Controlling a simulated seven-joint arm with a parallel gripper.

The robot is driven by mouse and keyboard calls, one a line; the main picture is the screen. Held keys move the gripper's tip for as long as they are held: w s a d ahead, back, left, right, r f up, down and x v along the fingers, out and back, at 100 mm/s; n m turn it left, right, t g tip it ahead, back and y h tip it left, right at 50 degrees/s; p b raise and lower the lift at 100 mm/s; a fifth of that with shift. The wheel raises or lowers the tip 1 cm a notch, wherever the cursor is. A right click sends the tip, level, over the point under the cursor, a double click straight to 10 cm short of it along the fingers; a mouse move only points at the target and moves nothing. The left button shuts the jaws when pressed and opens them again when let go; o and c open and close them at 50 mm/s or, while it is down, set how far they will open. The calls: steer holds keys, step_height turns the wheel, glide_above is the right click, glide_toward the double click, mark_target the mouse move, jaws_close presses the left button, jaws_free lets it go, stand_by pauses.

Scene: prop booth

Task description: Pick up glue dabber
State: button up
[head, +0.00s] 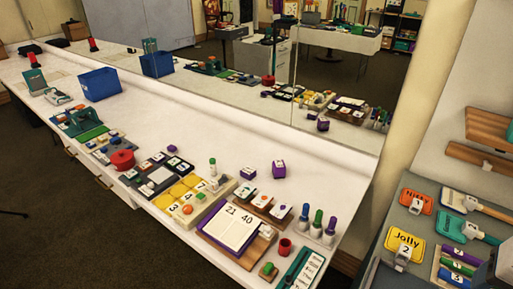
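No object is plainly marked as the glue dabber. A separate slim white bottle with a green top (212,168) stands farther back, beside the yellow number tray. I cannot tell which of these is the glue dabber. My gripper is not in view.
A blue bin (99,84) stands farther left. A mirror lines the table's back. A grey side table (430,218) holds labelled tags and brushes.

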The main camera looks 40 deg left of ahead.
mark_target(213, 167)
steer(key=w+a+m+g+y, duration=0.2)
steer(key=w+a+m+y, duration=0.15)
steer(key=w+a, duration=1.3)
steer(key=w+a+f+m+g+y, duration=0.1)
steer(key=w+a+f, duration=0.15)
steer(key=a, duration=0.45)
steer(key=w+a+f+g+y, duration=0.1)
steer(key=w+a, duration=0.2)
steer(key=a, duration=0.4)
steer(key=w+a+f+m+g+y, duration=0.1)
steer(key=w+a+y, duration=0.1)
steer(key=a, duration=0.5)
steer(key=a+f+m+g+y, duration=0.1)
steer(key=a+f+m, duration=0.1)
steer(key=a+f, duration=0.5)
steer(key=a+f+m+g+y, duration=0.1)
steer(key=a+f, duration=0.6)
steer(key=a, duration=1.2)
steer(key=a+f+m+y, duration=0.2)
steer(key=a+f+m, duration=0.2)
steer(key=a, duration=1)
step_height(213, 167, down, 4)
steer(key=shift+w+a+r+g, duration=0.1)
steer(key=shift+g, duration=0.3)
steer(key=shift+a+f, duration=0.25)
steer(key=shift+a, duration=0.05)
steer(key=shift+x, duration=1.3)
